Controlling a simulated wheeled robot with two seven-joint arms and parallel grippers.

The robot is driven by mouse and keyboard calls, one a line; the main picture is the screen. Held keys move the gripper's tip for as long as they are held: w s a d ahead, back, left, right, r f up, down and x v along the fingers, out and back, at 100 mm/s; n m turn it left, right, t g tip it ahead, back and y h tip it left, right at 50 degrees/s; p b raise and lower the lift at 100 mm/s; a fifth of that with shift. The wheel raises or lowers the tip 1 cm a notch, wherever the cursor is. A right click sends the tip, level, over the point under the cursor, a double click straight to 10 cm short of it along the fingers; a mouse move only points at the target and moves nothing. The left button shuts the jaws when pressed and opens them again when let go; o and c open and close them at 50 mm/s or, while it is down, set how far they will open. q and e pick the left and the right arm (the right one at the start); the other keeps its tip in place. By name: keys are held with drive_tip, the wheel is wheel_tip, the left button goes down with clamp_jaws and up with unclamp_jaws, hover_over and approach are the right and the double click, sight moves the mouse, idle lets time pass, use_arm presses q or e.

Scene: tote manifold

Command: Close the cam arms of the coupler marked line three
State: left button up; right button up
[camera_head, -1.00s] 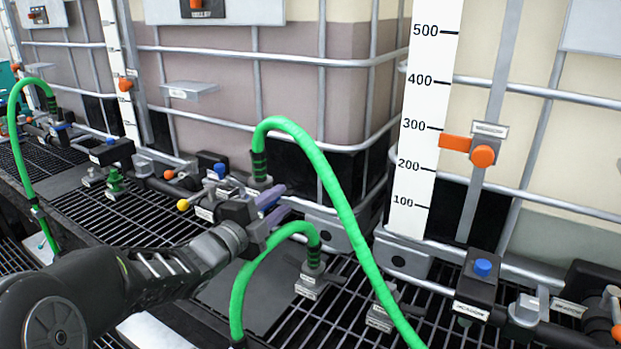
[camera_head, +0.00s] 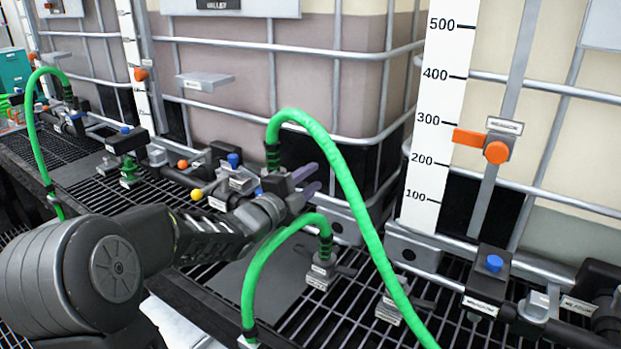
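My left gripper (camera_head: 312,178) reaches in from the left. Its two purple-grey fingers look apart, with a gap between them, and I see nothing clearly held. It is just below and right of the black ribbed cuff (camera_head: 272,156) of the tall green hose (camera_head: 341,170). The coupler under that cuff is mostly hidden behind my gripper. Another coupler (camera_head: 320,270), on the shorter green hose (camera_head: 262,262), stands on the grating to the right, with a grey arm at its side. A further coupler (camera_head: 390,308) stands nearer. Their tags are too small to read. My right gripper is out of view.
Large caged totes (camera_head: 285,85) stand behind. A yellow knob (camera_head: 197,195) and a blue-capped valve (camera_head: 233,160) are left of my gripper. Black grating (camera_head: 330,322) lies in front.

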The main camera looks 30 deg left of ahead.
use_arm(q)
drive_tip(key=shift+w, duration=0.15)
drive_tip(key=shift+c, duration=0.4)
clamp_jaws()
